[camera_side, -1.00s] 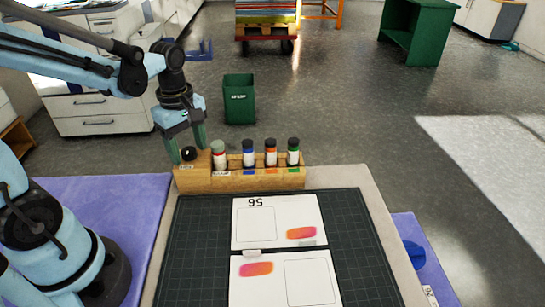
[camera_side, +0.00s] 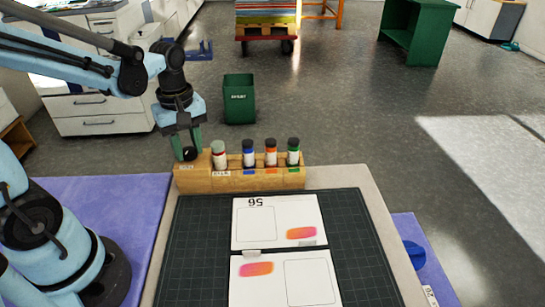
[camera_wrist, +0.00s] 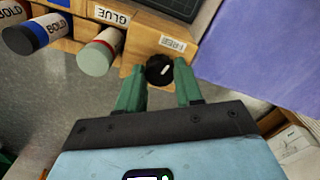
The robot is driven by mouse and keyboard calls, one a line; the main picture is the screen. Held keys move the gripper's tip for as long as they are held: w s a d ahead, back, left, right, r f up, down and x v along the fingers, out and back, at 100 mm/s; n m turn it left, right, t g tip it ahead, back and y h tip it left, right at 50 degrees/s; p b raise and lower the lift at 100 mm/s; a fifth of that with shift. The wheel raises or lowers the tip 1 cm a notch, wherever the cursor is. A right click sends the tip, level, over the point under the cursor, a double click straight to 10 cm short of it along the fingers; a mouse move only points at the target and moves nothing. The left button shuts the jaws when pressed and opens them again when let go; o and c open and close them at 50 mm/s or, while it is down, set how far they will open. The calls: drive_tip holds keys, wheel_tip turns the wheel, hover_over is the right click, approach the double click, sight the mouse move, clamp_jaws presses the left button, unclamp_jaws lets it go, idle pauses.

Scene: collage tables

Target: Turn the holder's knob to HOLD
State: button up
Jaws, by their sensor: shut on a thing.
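The holder (camera_side: 240,180) is a wooden block at the back edge of the table, and its left end also shows in the wrist view (camera_wrist: 195,25). Its round black knob (camera_wrist: 156,73) sits on that end and has a short white mark. A FREE label (camera_wrist: 173,44) is beside the knob. A HOLD label cannot be made out. My gripper (camera_side: 187,153) reaches down over the knob, and its green fingers are shut on the knob from both sides. The wrist view shows a finger on either side of it (camera_wrist: 160,75).
A glue bottle (camera_wrist: 96,57) with a grey-green cap stands close beside the knob. Blue (camera_side: 249,152), orange (camera_side: 271,152) and green (camera_side: 293,151) bottles follow to the right. A dark cutting mat (camera_side: 190,240) with two cards lies in front.

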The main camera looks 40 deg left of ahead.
sight(189, 150)
drive_tip(key=m, duration=1.1)
drive_tip(key=shift+m, duration=2.1)
drive_tip(key=o, duration=1)
drive_tip(key=shift+o, duration=0.2)
wheel_tip(189, 150, up, 12)
drive_tip(key=shift+d, duration=0.1)
drive_tip(key=d+f+t, duration=0.6)
drive_tip(key=t, duration=0.1)
drive_tip(key=shift+s+f, duration=0.2)
drive_tip(key=shift+s, duration=0.15)
